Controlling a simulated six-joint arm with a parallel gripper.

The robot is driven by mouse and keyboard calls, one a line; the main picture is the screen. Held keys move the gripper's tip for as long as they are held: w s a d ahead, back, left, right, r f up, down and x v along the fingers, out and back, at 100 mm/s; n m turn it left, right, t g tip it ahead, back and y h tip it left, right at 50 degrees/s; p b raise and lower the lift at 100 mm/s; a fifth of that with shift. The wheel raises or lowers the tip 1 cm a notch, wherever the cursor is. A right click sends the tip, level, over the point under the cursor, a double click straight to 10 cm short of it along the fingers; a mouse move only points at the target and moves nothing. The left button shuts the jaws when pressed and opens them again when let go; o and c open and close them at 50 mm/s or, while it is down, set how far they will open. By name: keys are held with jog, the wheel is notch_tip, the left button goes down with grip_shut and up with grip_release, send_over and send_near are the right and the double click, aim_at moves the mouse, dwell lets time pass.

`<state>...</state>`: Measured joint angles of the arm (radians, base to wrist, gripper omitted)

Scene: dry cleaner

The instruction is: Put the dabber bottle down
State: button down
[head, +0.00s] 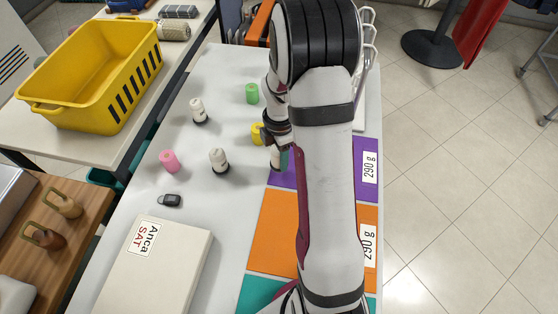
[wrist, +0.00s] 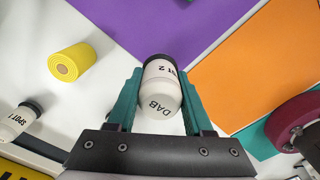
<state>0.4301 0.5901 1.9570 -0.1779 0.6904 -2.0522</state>
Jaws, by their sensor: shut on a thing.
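The dabber bottle (wrist: 161,90) is white with a dark end band, marked "DAB" and partly readable lettering ending in "2". In the wrist view it is between the two green fingers of my gripper (wrist: 162,103), which is shut on it. In the head view the bottle (head: 275,159) shows partly, at the left edge of the purple mat (head: 345,165); my arm hides much of my gripper (head: 279,150). I cannot tell whether the bottle touches the surface below. Two similar white bottles stand to the left, one nearer (head: 219,160) and one farther (head: 198,108).
A yellow spool (head: 257,133), green spool (head: 252,93) and pink spool (head: 169,161) stand around. A black fob (head: 170,200) and white box (head: 165,270) lie nearer. An orange mat (head: 275,235) adjoins the purple one. A yellow basket (head: 75,95) sits on the left table.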

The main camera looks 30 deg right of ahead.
jog(key=s+d+r, duration=0.7)
jog(key=s+r, duration=0.1)
jog(key=s, duration=0.2)
jog(key=w+a+r+n, duration=0.1)
jog(key=w+a+n, duration=0.25)
jog(key=a, duration=0.45)
jog(key=w+a+r+n, duration=0.1)
jog(key=w+a+n, duration=0.2)
jog(key=a+n, duration=0.35)
jog(key=n, duration=0.7)
send_over(166, 270)
notch_tip(166, 270, down, 5)
jog(key=shift+d+r, duration=0.1)
jog(key=shift+f, duration=2.05)
jog(key=shift+f, duration=0.15)
jog(key=shift+c, duration=1.6)
grip_release()
